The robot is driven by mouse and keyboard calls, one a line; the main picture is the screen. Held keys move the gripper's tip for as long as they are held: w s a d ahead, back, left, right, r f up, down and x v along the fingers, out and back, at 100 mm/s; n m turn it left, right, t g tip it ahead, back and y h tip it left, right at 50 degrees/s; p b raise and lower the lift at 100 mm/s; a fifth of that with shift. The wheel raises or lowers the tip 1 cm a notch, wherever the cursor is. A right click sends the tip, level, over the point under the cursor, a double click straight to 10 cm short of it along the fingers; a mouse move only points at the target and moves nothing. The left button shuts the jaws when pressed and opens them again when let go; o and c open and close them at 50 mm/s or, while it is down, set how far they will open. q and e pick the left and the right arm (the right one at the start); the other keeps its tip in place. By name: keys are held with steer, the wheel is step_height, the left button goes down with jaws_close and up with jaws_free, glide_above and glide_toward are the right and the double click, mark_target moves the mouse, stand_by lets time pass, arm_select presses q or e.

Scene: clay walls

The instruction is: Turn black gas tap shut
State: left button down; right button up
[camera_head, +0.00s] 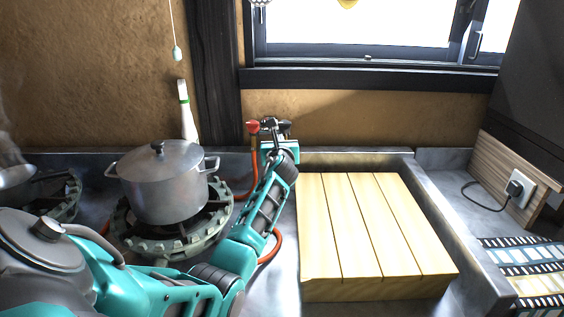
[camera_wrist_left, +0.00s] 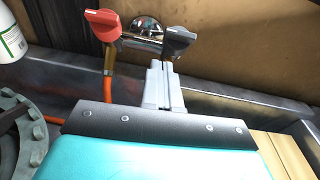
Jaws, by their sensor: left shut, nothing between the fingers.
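The black gas tap (camera_wrist_left: 178,42) stands at the back wall on the right of a metal double fitting. Its handle also shows in the head view (camera_head: 286,126). A red tap handle (camera_wrist_left: 103,24) sits at the fitting's left end, with an orange hose below it. My left gripper (camera_wrist_left: 160,66) is shut and empty, its grey fingertips just below and in front of the black handle. I cannot tell if they touch it. In the head view the left gripper (camera_head: 272,137) is small and partly hidden by my wrist. My right gripper is not in view.
A lidded pot (camera_head: 165,187) stands on a gas burner left of my arm. A white bottle (camera_head: 187,118) is behind it. A slatted wooden board (camera_head: 365,225) lies to the right, with clear room above it. A wall socket (camera_head: 520,188) is at the far right.

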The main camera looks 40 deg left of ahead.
arm_select(q)
steer(key=f+p+v, duration=0.1)
steer(key=p+v, duration=0.1)
steer(key=v, duration=0.8)
steer(key=shift+s+r, duration=0.2)
steer(key=s+d+f+n+g+h, duration=0.4)
steer(key=s+d+f+n+h, duration=0.2)
steer(key=s+d+f+n, duration=0.6)
steer(key=s+d+f+n+g+h, duration=0.1)
steer(key=s+d+n+g+h, duration=0.15)
steer(key=s+d+n, duration=0.55)
steer(key=s+d+f+n+g+h, duration=0.15)
steer(key=s+d+n+h, duration=0.35)
steer(key=s, duration=0.6)
steer(key=w+d+f+t, duration=0.4)
steer(key=w+f+t, duration=0.2)
steer(key=w+f, duration=0.1)
steer(key=shift+w+f+m+t, duration=0.2)
steer(key=shift+f+m+t, duration=0.15)
steer(key=shift+f, duration=0.4)
